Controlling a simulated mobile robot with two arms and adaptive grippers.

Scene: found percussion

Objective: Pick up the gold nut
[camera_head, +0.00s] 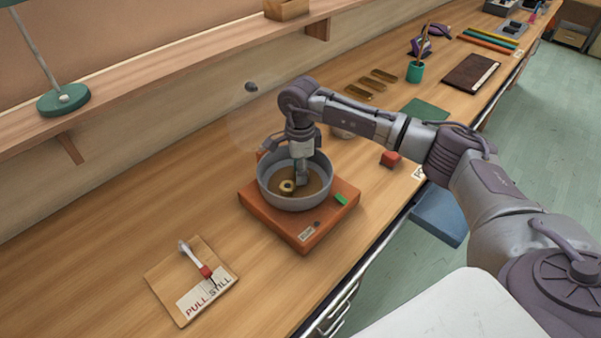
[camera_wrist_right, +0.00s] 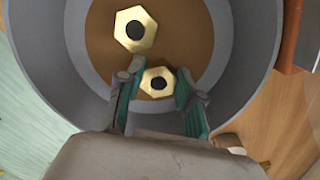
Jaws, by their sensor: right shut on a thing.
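A gold nut (camera_wrist_right: 156,90) sits between the fingers of my right gripper (camera_wrist_right: 158,84) in the right wrist view, and the jaws are shut on it. A second gold nut (camera_wrist_right: 135,18) lies apart from the fingers on the brown bottom of the grey bowl (camera_wrist_right: 226,75). In the head view, my right gripper (camera_head: 300,178) reaches down into the bowl (camera_head: 296,203). One gold nut (camera_head: 287,187) shows beside the fingers there; the other appears hidden by the gripper. My left gripper is not in view.
The bowl stands on an orange-red base (camera_head: 305,232) on the wooden bench. The bench left of the bowl is clear.

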